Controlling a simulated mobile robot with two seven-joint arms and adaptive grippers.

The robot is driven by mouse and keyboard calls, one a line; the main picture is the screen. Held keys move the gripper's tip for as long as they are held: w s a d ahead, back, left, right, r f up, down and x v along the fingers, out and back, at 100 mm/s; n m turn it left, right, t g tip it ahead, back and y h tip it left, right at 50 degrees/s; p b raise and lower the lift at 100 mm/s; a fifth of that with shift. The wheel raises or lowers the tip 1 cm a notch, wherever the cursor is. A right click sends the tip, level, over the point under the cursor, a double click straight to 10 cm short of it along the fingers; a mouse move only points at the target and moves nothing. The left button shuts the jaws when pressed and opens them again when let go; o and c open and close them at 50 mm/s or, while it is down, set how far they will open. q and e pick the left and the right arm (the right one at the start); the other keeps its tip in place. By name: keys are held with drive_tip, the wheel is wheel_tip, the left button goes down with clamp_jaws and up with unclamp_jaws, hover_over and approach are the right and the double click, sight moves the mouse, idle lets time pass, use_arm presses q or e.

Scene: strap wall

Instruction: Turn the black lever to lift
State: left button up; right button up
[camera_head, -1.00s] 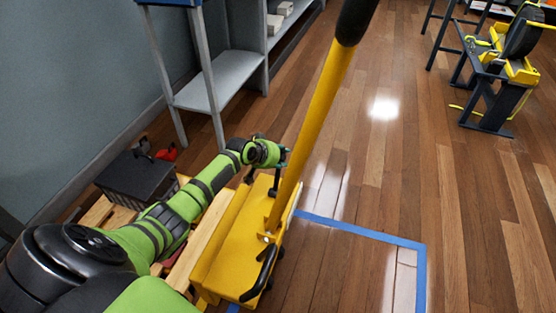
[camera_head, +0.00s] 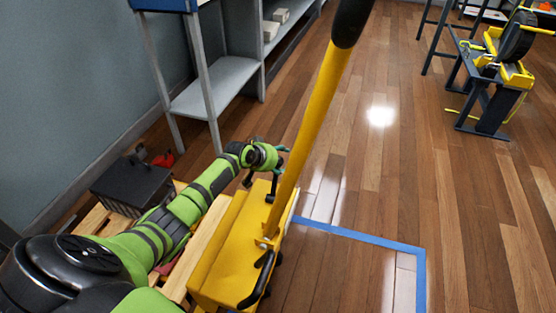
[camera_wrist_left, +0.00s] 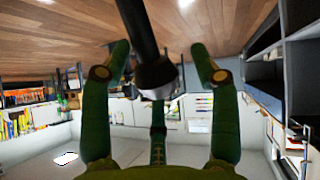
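The yellow machine (camera_head: 225,262) stands on a wooden pallet. A black lever (camera_head: 274,184) rises at its far end, beside my left gripper (camera_head: 282,152). A second black handle (camera_head: 258,280) is at the machine's near end. In the left wrist view, a black rod with a grey-collared end (camera_wrist_left: 150,68) lies between the green fingers of my left gripper (camera_wrist_left: 162,62). Contact on the left cannot be told. My right gripper is not in view.
A yellow pole with a black grip (camera_head: 312,130) leans up from the machine. A dark crate (camera_head: 130,187) sits on the pallet (camera_head: 90,222). Blue tape (camera_head: 365,238) marks the open wooden floor to the right. A grey shelf (camera_head: 212,92) stands behind.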

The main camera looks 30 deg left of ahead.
use_arm(q)
drive_tip(key=v, duration=1.2)
idle(0.5)
